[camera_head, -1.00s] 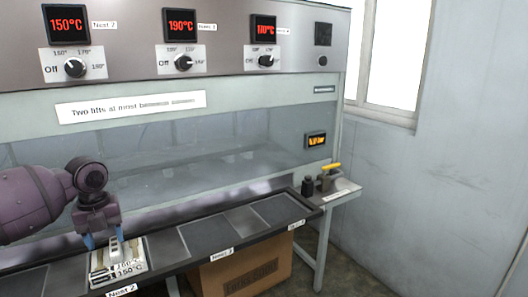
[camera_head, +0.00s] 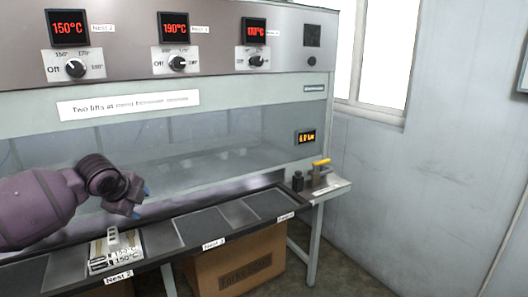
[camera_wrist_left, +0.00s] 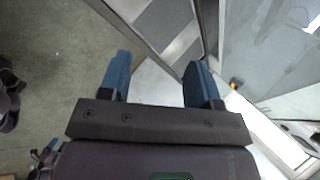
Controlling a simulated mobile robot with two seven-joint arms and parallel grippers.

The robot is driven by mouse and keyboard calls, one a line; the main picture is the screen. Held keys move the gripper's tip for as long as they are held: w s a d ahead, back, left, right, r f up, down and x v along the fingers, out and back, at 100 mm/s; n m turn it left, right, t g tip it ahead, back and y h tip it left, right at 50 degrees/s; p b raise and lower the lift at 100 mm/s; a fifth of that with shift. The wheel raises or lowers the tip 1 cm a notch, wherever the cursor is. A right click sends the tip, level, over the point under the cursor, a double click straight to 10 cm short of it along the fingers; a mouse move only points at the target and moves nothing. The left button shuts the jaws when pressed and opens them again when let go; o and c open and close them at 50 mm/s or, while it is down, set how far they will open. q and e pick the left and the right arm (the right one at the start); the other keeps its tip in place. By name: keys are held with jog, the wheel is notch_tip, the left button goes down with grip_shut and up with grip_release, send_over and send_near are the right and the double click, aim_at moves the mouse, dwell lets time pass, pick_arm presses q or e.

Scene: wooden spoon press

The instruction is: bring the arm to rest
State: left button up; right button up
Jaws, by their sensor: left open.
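My left gripper (camera_head: 138,203) is raised above the bench ledge (camera_head: 180,262), with its blue fingertips pointing right. In the left wrist view its two blue fingers (camera_wrist_left: 160,82) are apart with nothing between them. Below it in the head view, a pale block with a handle (camera_head: 114,243), labelled 150°C, sits on the ledge at the Nest 2 label. The gripper is clear of this block.
The press panel (camera_head: 210,45) with red displays and knobs spans the top. A cardboard box (camera_head: 235,275) stands under the ledge. Floor at right is free.

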pick_arm(q)
jog(key=s+d+f+n+t+h, duration=0.5)
jog(key=s+d+f+n+t, duration=0.15)
jog(key=d+f+n, duration=0.4)
jog(key=s+a+f+n+g+y, duration=0.1)
jog(key=s+f+n+y, duration=0.1)
jog(key=s+f, duration=0.5)
jog(key=s+a+f+n+g+y, duration=0.1)
jog(key=s+a+f+n+y, duration=0.1)
jog(key=s+f, duration=0.6)
jog(key=s+a+f+n+g+y, duration=0.1)
jog(key=s+f+n, duration=0.3)
jog(key=s, duration=1.3)
notch_tip(320, 180, down, 4)
jog(key=shift+s+a+f+n+y, duration=0.2)
jog(key=shift+s+a+n+y, duration=0.2)
jog(key=shift+a+y, duration=0.25)
